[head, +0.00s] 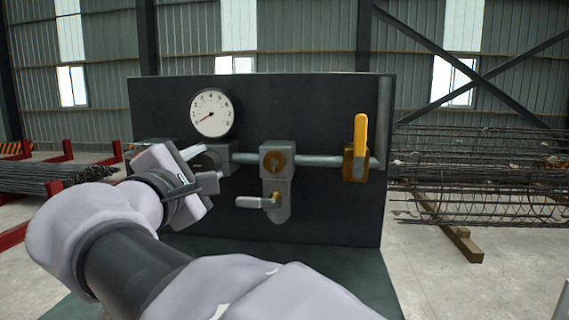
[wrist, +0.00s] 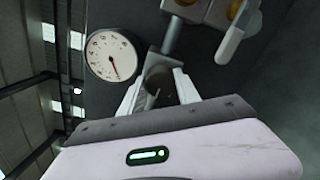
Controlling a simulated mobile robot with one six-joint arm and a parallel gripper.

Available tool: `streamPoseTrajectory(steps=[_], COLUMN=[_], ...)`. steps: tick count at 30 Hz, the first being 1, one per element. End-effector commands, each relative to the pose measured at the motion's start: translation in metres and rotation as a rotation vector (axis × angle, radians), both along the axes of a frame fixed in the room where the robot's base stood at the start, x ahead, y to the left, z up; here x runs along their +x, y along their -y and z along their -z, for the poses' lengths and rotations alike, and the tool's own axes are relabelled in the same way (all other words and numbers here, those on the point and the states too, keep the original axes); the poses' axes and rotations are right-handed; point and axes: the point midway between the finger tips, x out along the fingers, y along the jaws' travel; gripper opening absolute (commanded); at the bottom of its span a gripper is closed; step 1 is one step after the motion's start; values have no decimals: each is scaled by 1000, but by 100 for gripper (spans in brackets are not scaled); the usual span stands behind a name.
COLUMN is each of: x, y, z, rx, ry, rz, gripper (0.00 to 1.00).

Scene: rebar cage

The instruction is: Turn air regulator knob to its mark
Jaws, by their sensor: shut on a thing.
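The air regulator knob (wrist: 160,86) is a dark round cylinder between the two pale fingers of my gripper (wrist: 158,80) in the wrist view. My gripper is shut on the knob. In the head view my gripper (head: 205,166) reaches the left end of the pipe line, and my wrist hides most of the knob. The round white pressure gauge (head: 213,113) sits just above. Its red needle points to the lower left, near the low end of the scale. It also shows in the wrist view (wrist: 112,55). I cannot make out a mark on the knob.
A dark panel (head: 330,110) carries the pipe (head: 320,160), a valve with a raised yellow handle (head: 360,135) at the right, and a silver lever (head: 253,201) at lower centre. Rebar cages (head: 480,175) lie right, bar stacks (head: 50,177) left. Floor at right front is clear.

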Motion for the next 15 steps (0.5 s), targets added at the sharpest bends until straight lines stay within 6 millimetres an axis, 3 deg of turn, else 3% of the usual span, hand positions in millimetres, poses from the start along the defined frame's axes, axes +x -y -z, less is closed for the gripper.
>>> streamPoseTrajectory(steps=[1,2,5,15], x=[0,0,0,-3], y=[0,0,0,-1], z=[-4,-4,-3,-1], rx=[1,2,2,1], ry=[6,6,5,3], rz=[-1,-1,-1,-2], gripper=[0,43,61,61])
